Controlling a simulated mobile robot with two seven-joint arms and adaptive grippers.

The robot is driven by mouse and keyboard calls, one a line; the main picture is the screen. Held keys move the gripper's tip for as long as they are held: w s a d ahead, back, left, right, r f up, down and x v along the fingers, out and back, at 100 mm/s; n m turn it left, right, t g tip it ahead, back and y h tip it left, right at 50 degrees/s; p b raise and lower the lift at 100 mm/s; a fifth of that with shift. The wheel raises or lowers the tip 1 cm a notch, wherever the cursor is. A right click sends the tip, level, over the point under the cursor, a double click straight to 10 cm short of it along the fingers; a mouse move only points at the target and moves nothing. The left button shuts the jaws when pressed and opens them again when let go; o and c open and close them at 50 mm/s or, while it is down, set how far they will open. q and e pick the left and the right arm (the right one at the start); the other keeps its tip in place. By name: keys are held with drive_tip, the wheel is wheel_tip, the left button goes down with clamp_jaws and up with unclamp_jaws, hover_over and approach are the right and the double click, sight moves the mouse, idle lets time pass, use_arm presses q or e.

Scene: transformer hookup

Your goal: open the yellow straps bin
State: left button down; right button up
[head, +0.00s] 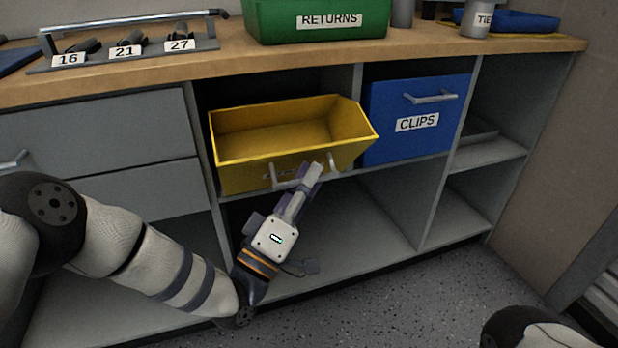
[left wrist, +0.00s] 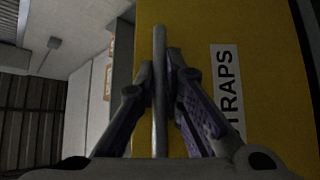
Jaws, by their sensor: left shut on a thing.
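The yellow straps bin (head: 230,172) sits in the upper middle compartment of the shelf unit in the head view. It is tipped or drawn out at the front, and its inside shows and looks empty. Its front with the STRAPS label (left wrist: 226,90) fills much of the left wrist view. My left gripper (head: 314,172) is at the bin's front, shut on the bin's grey bar handle (left wrist: 160,90). In the head view the gripper hides part of the handle and label. My right gripper is not in view.
A blue CLIPS bin (head: 388,135) sits closed in the compartment to the right. A green RETURNS bin (head: 275,20) and a rack of numbered tools (head: 125,55) stand on the wooden counter (head: 220,62) above. The compartment below the yellow bin is empty. Grey drawers are at left.

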use_arm(q)
drive_tip(key=c, duration=2)
unclamp_jaws()
drive_tip(key=shift+o, duration=0.2)
drive_tip(key=v, duration=1.2)
